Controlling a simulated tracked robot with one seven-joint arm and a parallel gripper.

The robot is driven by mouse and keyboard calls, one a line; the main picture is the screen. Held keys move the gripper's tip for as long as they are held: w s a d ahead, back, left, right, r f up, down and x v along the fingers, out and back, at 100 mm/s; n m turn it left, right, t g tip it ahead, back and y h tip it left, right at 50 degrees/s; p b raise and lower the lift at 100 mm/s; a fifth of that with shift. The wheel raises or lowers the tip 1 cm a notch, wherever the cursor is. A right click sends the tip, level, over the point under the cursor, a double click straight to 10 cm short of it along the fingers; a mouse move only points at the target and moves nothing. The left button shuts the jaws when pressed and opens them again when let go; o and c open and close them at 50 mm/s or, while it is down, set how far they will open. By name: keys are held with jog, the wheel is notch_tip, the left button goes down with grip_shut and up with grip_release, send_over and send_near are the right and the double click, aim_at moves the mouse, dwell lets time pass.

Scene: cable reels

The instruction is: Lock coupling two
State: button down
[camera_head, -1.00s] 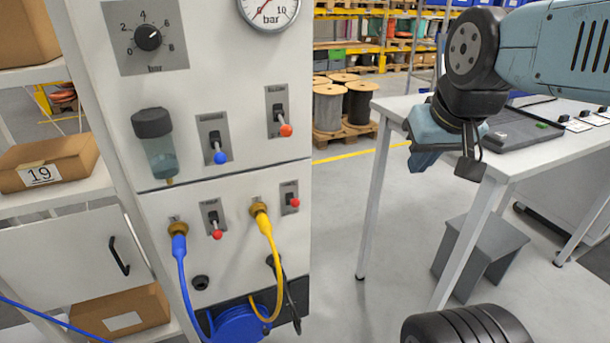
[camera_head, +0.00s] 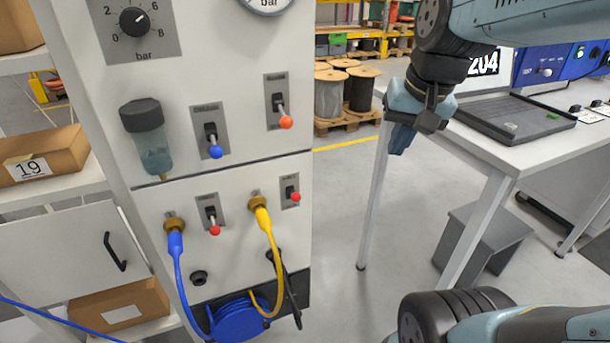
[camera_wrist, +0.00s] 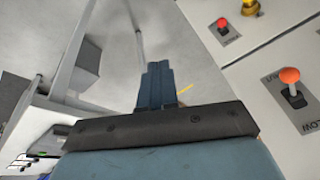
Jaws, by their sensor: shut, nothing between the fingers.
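A grey panel carries two brass couplings in the head view. The left coupling (camera_head: 173,222) holds a blue hose plug (camera_head: 175,243); the right coupling (camera_head: 257,201) holds a yellow hose plug (camera_head: 264,218). A red-knobbed lever sits right of each: the left red lever (camera_head: 213,220) points down, and the right red lever (camera_head: 293,193) stands out with its knob low. Their labels are too small to read. My gripper (camera_head: 398,143) is shut and empty, right of the panel and apart from it. In the wrist view, its closed fingers (camera_wrist: 157,85) point away from the right red lever (camera_wrist: 222,24).
Above are a blue-knobbed lever (camera_head: 213,142), an orange-knobbed lever (camera_head: 281,108), a filter bowl (camera_head: 148,137) and a pressure dial (camera_head: 135,21). A white table (camera_head: 545,150) stands right. Floor between panel and table is clear. Hoses hang before the lower panel.

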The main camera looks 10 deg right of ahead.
aim_at(296, 197)
jog(key=w+a+f+m+g+y, duration=0.1)
jog(key=w+f+m+g+y, duration=0.2)
jog(key=w+f+m, duration=0.3)
jog(key=w+a+f+m+g+y, duration=0.1)
jog(key=w+f+m+g+y, duration=0.3)
jog(key=w, duration=0.8)
jog(key=shift+w+a+f+m+y, duration=0.4)
jog(key=shift+f+m+y, duration=0.45)
jog(key=shift+m+y, duration=0.55)
jog(key=shift+s, duration=0.1)
jog(key=x, duration=1.4)
jog(key=shift+s+d, duration=0.1)
jog(key=shift+s, duration=0.1)
jog(key=shift+d+f, duration=0.1)
jog(key=shift+f, duration=0.05)
